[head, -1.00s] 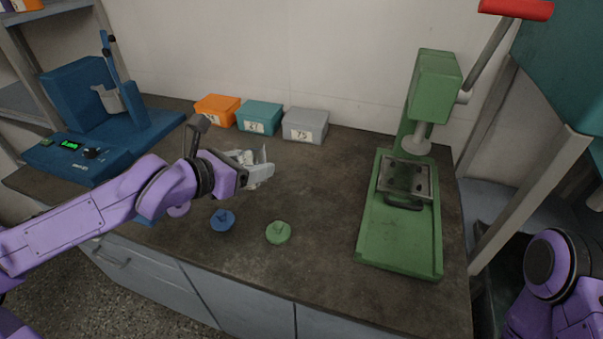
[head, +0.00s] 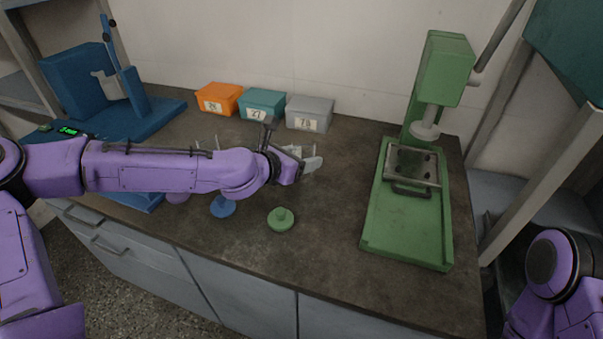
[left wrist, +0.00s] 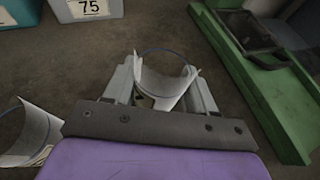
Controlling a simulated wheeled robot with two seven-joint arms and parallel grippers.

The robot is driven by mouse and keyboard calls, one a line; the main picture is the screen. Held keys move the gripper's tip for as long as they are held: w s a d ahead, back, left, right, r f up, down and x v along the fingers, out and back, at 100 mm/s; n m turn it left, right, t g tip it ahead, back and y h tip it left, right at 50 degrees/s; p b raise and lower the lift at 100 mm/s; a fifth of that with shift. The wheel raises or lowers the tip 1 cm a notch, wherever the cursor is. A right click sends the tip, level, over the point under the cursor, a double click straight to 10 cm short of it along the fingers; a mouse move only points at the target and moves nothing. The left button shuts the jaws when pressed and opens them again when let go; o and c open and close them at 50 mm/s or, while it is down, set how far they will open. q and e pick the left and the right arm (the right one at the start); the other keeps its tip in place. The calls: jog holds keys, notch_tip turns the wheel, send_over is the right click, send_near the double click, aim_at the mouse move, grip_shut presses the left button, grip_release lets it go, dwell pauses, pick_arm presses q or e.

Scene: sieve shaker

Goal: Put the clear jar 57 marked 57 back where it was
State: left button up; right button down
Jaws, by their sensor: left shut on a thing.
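My left gripper (head: 306,162) is shut on a clear jar (left wrist: 166,82) with a white label. In the left wrist view the jar stands between the two fingers, its thin round rim facing the camera. I cannot read the number on its label. In the head view the gripper and jar are over the middle of the bench, and the fingers hide most of the jar. A second clear jar with a white label (left wrist: 33,135) shows at the left of the left wrist view, apart from the gripper. My right gripper is not in view.
Orange, teal (head: 262,104) and grey (head: 309,113) boxes stand along the wall; the grey one is marked 75. A green press (head: 408,215) stands right, a blue machine (head: 110,100) left. Blue (head: 223,207) and green (head: 281,219) knobbed lids lie near the front. Bench is clear before the press.

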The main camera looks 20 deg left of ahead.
pick_arm(q)
notch_tip(320, 180, down, 3)
jog(key=shift+f+b, duration=0.1)
jog(key=shift+b, duration=0.2)
jog(key=shift+f, duration=0.1)
jog(key=o, duration=1.2)
jog(key=shift+o, duration=0.2)
